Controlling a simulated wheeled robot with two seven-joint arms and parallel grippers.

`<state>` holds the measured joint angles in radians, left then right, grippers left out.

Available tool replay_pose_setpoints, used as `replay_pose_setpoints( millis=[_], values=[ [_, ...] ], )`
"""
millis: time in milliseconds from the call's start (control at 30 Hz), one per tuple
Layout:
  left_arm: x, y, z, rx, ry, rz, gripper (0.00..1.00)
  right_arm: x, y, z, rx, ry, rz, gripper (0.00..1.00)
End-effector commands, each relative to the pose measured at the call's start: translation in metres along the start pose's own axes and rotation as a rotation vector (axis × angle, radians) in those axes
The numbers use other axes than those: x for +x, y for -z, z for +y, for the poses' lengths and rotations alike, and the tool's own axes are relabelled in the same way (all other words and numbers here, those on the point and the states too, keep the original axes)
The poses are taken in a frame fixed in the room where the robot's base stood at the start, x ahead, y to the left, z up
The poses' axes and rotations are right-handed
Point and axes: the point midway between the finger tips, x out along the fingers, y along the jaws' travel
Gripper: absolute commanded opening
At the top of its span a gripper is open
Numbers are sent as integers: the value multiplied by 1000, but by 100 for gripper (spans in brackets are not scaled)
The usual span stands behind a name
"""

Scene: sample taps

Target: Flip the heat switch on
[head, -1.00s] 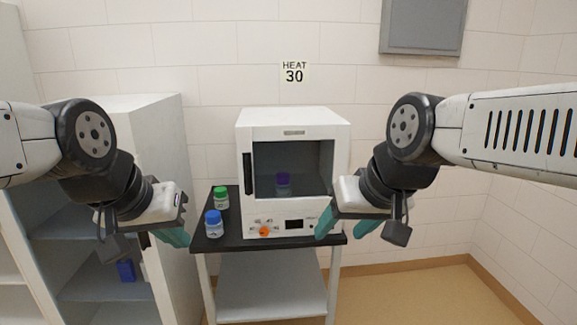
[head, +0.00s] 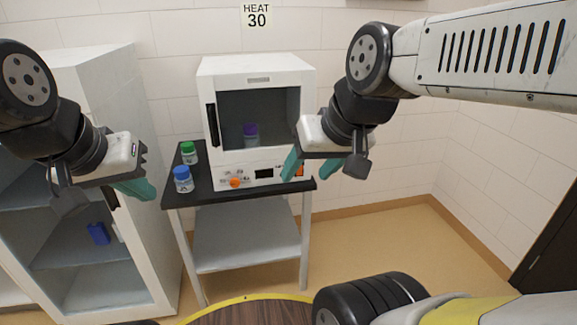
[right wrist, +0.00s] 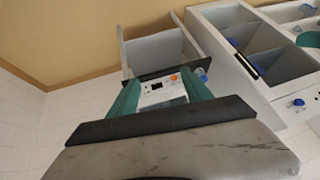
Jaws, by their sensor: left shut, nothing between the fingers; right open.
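A white heating cabinet (head: 258,68) with a dark window stands on a black-topped stand. Its front panel has a small dark display (head: 264,174) and an orange knob (head: 235,183). An orange part (head: 300,170) shows at the panel's right end, partly behind my right gripper; I cannot tell whether it is the heat switch or how it is set. My right gripper (head: 312,167) is open and empty in front of the panel's right side. In the right wrist view the panel (right wrist: 160,95) shows between its teal fingers, apart from them. My left gripper (head: 136,189) is shut and empty, left of the stand.
A green-capped bottle (head: 188,152) and a blue-capped bottle (head: 183,180) stand left of the cabinet on the black top (head: 205,193). A purple-capped bottle (head: 251,131) is inside the cabinet. An open shelf unit (head: 148,215) stands at left. Floor at right is clear.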

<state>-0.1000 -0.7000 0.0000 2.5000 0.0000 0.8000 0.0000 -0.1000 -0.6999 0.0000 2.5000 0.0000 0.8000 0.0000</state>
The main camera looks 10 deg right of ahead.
Motion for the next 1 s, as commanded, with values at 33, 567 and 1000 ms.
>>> replay_pose_setpoints(
  millis=[33, 567, 1000],
  values=[
    [0, 0, 0, 0, 0, 0, 0, 0, 0, 0, 0, 0, 1, 47],
    [0, 0, 0, 0, 0, 0, 0, 94, 133, 46, -207, -89, 215, 0],
    [0, 0, 0, 0, 0, 0, 0, 219, 226, 126, -518, -329, 430, 0]
  ],
)
